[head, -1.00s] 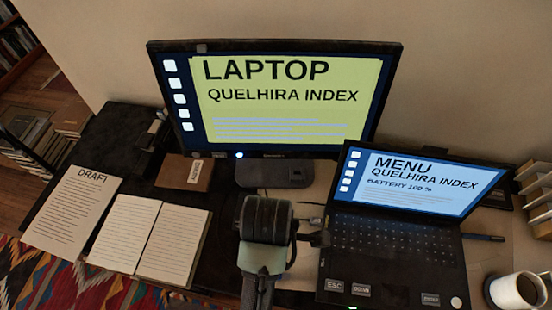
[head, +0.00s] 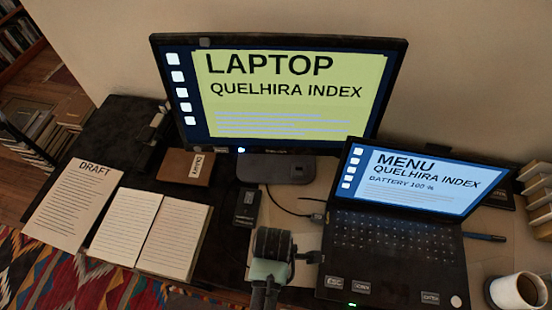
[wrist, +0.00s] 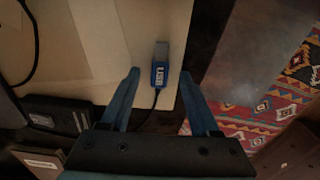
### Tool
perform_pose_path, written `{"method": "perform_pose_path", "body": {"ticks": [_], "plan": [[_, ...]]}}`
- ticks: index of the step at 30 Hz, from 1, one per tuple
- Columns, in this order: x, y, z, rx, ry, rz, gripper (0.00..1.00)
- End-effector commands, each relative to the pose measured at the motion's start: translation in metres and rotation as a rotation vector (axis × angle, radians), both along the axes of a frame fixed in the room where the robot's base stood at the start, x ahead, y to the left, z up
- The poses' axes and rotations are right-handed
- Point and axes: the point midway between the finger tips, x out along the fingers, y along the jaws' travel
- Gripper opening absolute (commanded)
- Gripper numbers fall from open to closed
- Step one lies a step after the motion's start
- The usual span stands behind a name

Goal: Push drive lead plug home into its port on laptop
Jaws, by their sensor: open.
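The laptop (head: 395,245) stands open at the right of the desk in the head view, its screen lit. In the wrist view, the blue drive lead plug (wrist: 160,74), marked USB, lies over the pale desk surface with its grey metal end pointing up the picture. Its black cable runs down between my fingers. My gripper (wrist: 160,78) is open, one finger on each side of the plug, with gaps on both sides. In the head view my gripper (head: 318,257) is beside the laptop's left edge, and the plug is hidden. I cannot make out the port.
A black drive-like box (head: 246,207) lies left of the laptop; another black cable (head: 285,205) runs to the laptop's left side. A monitor (head: 285,85) stands behind. An open notebook (head: 150,228) lies left, a mug (head: 515,290) right. The desk's front edge is close.

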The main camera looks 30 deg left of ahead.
Motion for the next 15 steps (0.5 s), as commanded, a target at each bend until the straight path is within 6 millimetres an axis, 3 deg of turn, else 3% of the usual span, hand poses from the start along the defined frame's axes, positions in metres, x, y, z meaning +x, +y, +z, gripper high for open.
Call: {"method": "perform_pose_path", "body": {"ticks": [9, 15], "plan": [[0.0003, 0.0000, -0.0069, 0.000, -0.001, -0.001, 0.62], [0.0003, 0.0000, -0.0067, 0.000, -0.001, -0.001, 0.27]]}}
